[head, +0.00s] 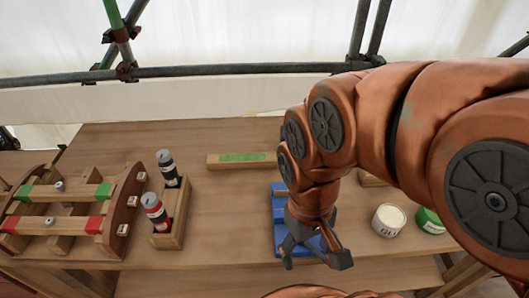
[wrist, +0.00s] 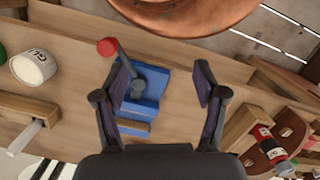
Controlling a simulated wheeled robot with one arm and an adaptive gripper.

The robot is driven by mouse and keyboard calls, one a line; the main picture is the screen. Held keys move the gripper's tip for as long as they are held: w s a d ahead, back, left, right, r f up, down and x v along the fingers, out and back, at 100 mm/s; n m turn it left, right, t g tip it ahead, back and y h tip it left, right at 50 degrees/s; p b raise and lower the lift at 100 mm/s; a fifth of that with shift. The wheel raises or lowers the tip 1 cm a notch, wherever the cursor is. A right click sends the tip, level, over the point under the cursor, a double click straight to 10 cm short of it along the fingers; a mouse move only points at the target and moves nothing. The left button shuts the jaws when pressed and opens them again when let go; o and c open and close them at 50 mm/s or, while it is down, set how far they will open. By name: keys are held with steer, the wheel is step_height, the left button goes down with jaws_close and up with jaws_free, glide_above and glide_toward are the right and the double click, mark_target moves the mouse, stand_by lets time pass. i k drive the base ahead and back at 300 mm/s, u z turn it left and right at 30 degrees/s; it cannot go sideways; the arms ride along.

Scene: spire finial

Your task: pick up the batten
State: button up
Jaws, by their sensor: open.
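A loose wooden batten with a green stretch (head: 241,160) lies flat towards the back middle of the table in the head view. I cannot make it out in the wrist view. My gripper (head: 313,252) points down over the blue vise (head: 279,220), to the right of the batten and nearer the front edge. In the wrist view my gripper (wrist: 164,75) has its fingers spread with nothing between them. The vise (wrist: 143,95) shows there below the fingers, with a red-knobbed lever and a small wooden piece on it.
A wooden holder with two bottles (head: 168,228) stands left of the batten. A wooden frame with green and red crossbars (head: 68,208) is farther left. A white glue can (head: 388,220) and a green can (head: 429,221) stand right. Scaffold tubes (head: 200,71) cross behind the table.

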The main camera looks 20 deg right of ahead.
mark_target(247, 160)
steer(key=k, duration=0.5)
steer(key=u, duration=2.35)
steer(key=i, duration=1.55)
steer(key=z, duration=2.4)
steer(key=i, duration=0.45)
steer(key=u, duration=0.05)
